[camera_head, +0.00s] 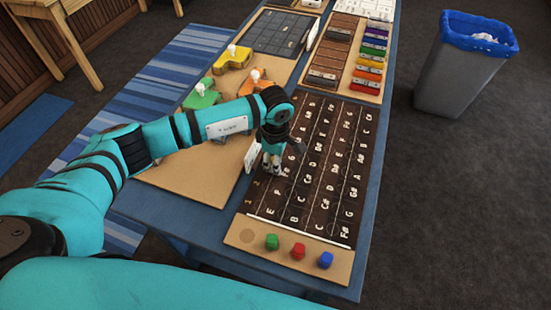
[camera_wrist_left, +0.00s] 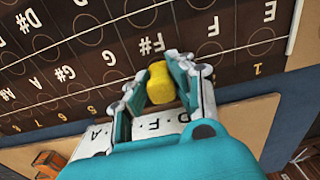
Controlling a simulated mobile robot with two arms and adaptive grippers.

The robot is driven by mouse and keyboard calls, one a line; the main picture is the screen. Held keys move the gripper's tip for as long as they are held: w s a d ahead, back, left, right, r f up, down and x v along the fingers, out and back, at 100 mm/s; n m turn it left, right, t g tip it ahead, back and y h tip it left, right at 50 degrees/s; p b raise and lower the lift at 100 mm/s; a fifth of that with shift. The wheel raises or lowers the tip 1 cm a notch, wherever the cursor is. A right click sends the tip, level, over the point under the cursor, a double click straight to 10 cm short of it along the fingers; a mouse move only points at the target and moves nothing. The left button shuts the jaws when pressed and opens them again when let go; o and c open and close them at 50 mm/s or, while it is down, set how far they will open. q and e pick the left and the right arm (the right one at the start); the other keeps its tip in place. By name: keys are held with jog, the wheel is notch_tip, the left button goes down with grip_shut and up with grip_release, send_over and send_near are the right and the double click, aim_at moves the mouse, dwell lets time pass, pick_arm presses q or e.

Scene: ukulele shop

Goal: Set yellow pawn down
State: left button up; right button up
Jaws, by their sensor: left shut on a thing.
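My left gripper (camera_head: 272,170) is low over the left edge of the dark fretboard board (camera_head: 312,208), which carries white note letters and circles. In the left wrist view the gripper (camera_wrist_left: 158,86) is shut on the yellow pawn (camera_wrist_left: 161,84), with the pawn between its two fingertips. The pawn is near the circle by the letters F#. I cannot tell whether it touches the board. The head view does not show the pawn clearly; the gripper covers it. My right gripper is in neither view.
Green (camera_head: 272,242), red (camera_head: 298,251) and blue (camera_head: 326,260) pawns stand on the board's tan front strip. A white card (camera_head: 251,156) stands close beside the gripper. Puzzle-like pieces (camera_head: 201,96) lie on a tan board at left. Colored bars (camera_head: 372,52) are at the back. A grey bin (camera_head: 457,75) stands at right.

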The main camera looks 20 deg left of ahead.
pick_arm(q)
jog(key=shift+f, duration=0.15)
jog(key=o, duration=0.9)
jog(key=shift+c, duration=0.2)
jog(key=shift+r, duration=0.45)
notch_tip(320, 180, up, 10)
jog(key=b, duration=0.3)
jog(key=shift+r, duration=0.75)
